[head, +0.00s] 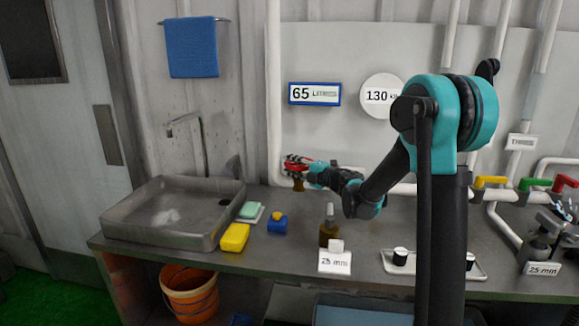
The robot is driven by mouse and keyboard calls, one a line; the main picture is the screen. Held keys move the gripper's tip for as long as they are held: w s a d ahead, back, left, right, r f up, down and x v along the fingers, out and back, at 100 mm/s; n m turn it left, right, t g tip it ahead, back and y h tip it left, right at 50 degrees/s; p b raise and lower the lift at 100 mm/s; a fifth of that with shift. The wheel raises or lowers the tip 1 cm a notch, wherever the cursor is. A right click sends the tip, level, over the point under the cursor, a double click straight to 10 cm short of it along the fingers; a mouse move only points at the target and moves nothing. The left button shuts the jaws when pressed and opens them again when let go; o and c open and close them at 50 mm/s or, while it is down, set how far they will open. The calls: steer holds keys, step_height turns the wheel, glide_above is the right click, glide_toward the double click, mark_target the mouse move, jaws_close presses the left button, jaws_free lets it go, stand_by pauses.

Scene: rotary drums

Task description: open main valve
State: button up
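My arm reaches left across the bench, and my gripper (297,167) is at the white vertical pipe near the back wall. A small red part (294,158) shows at the gripper's end. I cannot tell whether it is a valve handle or part of the gripper, nor whether the fingers close on it. A small brown piece (298,185) is just below. At the far right, pipes carry a yellow handle (490,181), a green handle (532,183) and a red handle (565,182). No label in view reads main valve.
A metal sink (165,235) is at the left of the bench (300,270). A yellow sponge (234,238), blue object (277,224), brown bottle (328,234), "25 mm" card (334,262) and tray (433,266) stand on it. An orange bucket (189,295) is below.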

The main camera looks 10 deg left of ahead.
steer(key=shift+w+a, duration=0.1)
steer(key=shift+a, duration=0.15)
jaws_close()
steer(key=shift+d+n+g+y, duration=0.2)
steer(key=shift+n+g+y, duration=0.3)
steer(key=shift+n+g, duration=0.3)
steer(key=shift+s+d+n+g+y, duration=0.1)
steer(key=shift+s+n+g+y, duration=0.15)
steer(key=shift+n+g, duration=0.45)
steer(key=shift+s+d+n+g+y, duration=0.15)
steer(key=shift+n+g+y, duration=0.2)
steer(key=shift+g, duration=0.7)
steer(key=shift+s+n+g+y, duration=0.25)
steer(key=shift+n+g, duration=0.3)
steer(key=shift+g, duration=0.3)
